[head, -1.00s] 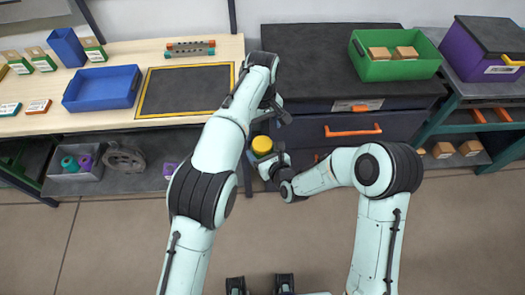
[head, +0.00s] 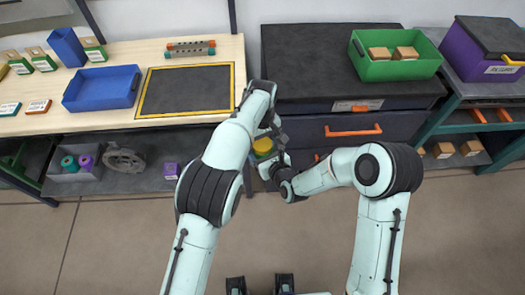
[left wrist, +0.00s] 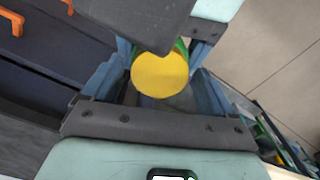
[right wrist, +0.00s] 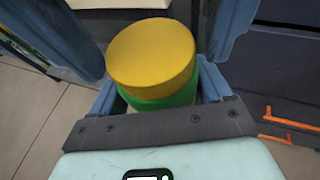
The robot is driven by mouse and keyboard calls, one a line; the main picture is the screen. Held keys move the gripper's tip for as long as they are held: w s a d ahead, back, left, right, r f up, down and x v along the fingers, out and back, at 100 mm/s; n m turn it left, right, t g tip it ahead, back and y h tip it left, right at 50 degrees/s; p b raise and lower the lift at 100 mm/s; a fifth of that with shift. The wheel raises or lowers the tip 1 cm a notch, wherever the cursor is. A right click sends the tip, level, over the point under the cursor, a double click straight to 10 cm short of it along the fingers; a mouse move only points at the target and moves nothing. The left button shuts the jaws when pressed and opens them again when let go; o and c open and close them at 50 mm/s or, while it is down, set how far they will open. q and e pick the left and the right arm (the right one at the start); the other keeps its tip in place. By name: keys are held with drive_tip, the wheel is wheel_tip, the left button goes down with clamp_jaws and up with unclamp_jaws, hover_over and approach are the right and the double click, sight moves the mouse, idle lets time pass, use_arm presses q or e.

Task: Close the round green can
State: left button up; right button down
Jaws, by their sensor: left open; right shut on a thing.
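The round green can (right wrist: 168,98) is upright between the fingers of my right gripper (right wrist: 155,88), which is shut on its body. A yellow round lid (right wrist: 152,55) sits on top of the can, touching the green part; I cannot tell whether it is fully seated. In the head view the lid (head: 262,145) is partly hidden by my left arm. My left gripper (left wrist: 160,80) is open, with its fingers on either side of the yellow lid (left wrist: 160,75), which faces its camera. In the head view my right gripper (head: 272,162) is beside the can.
The wooden table (head: 190,112) with a blue tray (head: 102,88) is at left. A dark drawer cabinet (head: 330,60) with an orange handle (head: 352,131) stands close behind the grippers, with a green bin (head: 395,65) on top. The floor in front is clear.

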use_arm(q)
drive_tip(key=c, duration=1.1)
drive_tip(key=m, duration=0.8)
drive_tip(key=o, duration=1.2)
drive_tip(key=shift+r, duration=2.25)
drive_tip(key=shift+c, duration=0.5)
